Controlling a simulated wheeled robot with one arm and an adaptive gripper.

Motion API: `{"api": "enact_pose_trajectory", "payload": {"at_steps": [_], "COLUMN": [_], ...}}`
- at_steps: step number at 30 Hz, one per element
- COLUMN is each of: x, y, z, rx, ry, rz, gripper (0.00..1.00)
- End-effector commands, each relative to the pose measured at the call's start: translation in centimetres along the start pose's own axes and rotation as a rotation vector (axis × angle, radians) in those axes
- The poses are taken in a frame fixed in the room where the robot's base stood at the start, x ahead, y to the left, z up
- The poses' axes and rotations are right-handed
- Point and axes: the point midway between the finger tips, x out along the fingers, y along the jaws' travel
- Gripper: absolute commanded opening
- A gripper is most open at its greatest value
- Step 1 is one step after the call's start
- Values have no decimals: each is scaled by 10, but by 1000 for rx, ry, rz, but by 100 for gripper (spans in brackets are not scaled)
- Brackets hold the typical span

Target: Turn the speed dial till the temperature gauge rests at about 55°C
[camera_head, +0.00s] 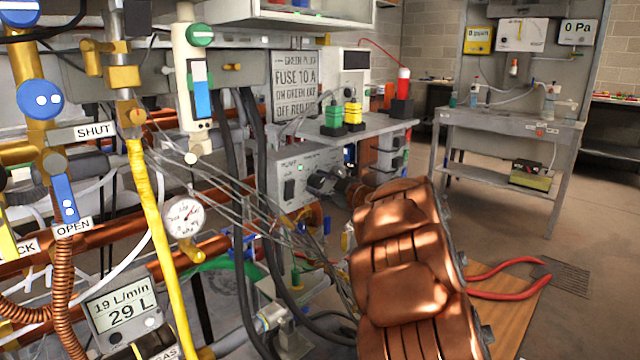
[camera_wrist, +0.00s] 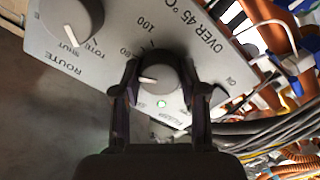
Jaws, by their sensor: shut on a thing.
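The dark round dial (camera_wrist: 158,72) has a pale pointer mark and sits on a grey panel (camera_wrist: 120,20) between my gripper's fingers. My gripper (camera_wrist: 158,85) is shut on this dial, one finger on each side. The scale beside it shows 100 and partly hidden figures; "OVER 45°C" is printed nearby. In the head view, my gripper (camera_head: 335,184) reaches the grey control box (camera_head: 290,158) behind my brown padded arm. A round white gauge (camera_head: 184,215) with a red needle is left of the box; its figures are too small to read.
A larger ROUTE knob (camera_wrist: 72,20) stands close left of my gripper. Cables (camera_wrist: 265,130) and copper pipes crowd the right. In the head view, a yellow pipe (camera_head: 150,230) and a flow display (camera_head: 124,308) reading 19 L/min, 29 L are at left. Open floor (camera_head: 590,240) lies right.

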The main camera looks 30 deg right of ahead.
Motion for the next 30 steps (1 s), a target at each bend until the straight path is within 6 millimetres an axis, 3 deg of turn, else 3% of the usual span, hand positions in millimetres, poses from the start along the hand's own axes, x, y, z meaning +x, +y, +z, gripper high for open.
{"api": "enact_pose_trajectory", "payload": {"at_steps": [15,30], "x": [0,0], "y": [-1,0], "z": [2,0], "rx": [-434,-593], "ry": [0,2], "rz": [-2,-1], "gripper": [8,8]}}
